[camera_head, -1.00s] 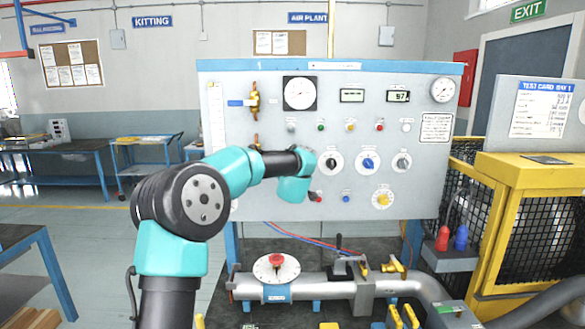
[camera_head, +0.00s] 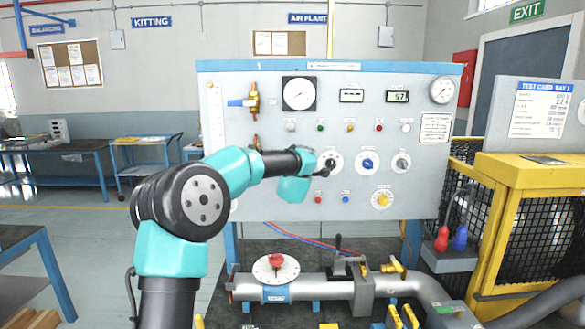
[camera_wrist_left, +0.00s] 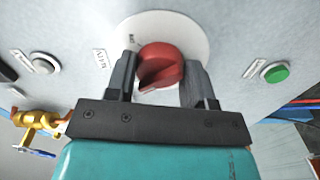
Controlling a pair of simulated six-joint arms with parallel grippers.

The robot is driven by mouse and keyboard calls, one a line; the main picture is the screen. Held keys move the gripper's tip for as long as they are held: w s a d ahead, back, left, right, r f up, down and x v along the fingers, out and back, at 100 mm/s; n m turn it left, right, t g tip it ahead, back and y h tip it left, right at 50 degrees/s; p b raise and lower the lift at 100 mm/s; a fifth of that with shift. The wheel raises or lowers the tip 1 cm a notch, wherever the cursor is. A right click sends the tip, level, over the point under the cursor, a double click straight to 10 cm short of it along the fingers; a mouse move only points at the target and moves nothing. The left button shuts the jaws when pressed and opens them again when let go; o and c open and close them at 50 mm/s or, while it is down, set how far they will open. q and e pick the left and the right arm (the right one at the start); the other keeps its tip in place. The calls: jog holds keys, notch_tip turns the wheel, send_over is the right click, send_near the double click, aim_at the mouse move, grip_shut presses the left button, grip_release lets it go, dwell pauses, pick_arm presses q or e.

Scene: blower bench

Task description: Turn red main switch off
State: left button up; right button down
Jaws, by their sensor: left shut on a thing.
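The red main switch (camera_wrist_left: 160,62) is a rotary knob on a round white plate (camera_wrist_left: 192,28) on the grey panel, seen close up in the left wrist view. My left gripper (camera_wrist_left: 157,72) is shut on it, with one dark finger on each side of the knob. In the head view my left gripper (camera_head: 322,172) is at the panel, left of the black dial (camera_head: 332,162). The red switch is hidden there behind my wrist and gripper. My right gripper is not in view.
The panel (camera_head: 260,205) also carries a blue dial (camera_head: 368,163), a grey dial (camera_head: 402,162), a yellow dial (camera_head: 382,199), and gauges. Small red (camera_head: 318,199) and blue (camera_head: 346,199) buttons sit below my gripper. Pipework with a red-handled valve (camera_head: 276,260) lies below the panel.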

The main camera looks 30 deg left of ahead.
pick_arm(q)
jog(key=shift+n, duration=0.8)
jog(key=o, duration=0.9)
jog(key=v, duration=1.7)
jog(key=shift+s+d, duration=0.2)
